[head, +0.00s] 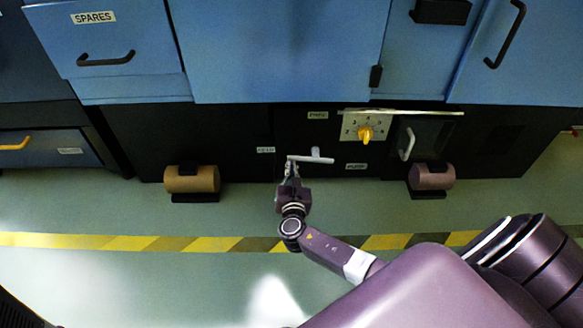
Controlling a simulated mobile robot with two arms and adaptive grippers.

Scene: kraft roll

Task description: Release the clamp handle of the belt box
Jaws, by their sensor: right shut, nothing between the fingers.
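A pale T-shaped handle (314,157) sticks out from the dark lower front of the machine, below the blue cabinets. It looks like the clamp handle, but the small labels around it are too blurred to read. My right gripper (291,168) is at the left end of this handle. It is shut with nothing in it. I cannot tell whether its fingertips touch the handle. The belt box cannot be told apart clearly from the rest of the dark front. My left gripper is not in view.
A yellow knob (365,133) on a dial plate and a grey curved handle (407,145) are to the right. A brown roll (192,179) and a pinkish roll (431,177) stick out low on the front. The floor (130,210) before it is clear, with a striped line.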

